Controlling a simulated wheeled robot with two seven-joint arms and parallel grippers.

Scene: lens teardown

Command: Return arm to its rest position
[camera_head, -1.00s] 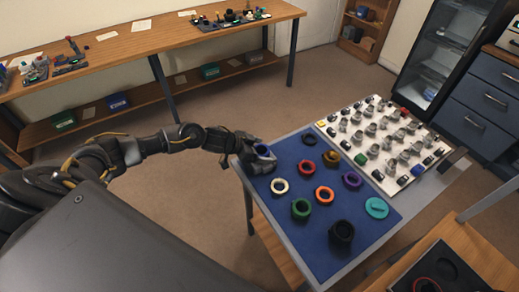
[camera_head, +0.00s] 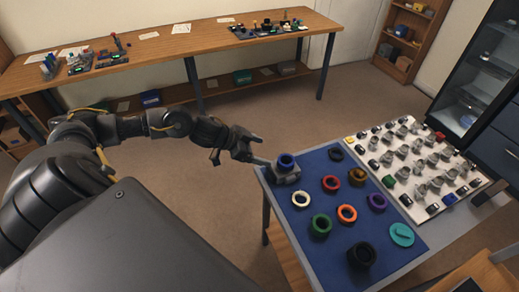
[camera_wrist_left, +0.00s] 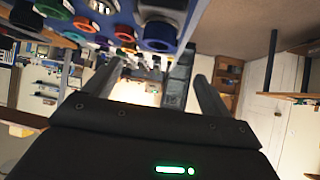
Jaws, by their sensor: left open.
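My left arm (camera_head: 150,124) comes in from the left, bent, and reaches toward the near table. My left gripper (camera_head: 260,150) is open and empty, just left of a grey block with a blue ring (camera_head: 286,162) on the blue mat's far left corner. In the head view the fingertips look close to this block; I cannot tell the exact gap. In the left wrist view the two spread fingers (camera_wrist_left: 160,80) show with nothing held between them. My right gripper is not in view.
The blue mat (camera_head: 330,228) holds several coloured rings, with a white board (camera_head: 438,195) of small parts beside it. A long wooden bench (camera_head: 190,48) stands at the back. Open floor (camera_head: 195,215) lies between bench and table.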

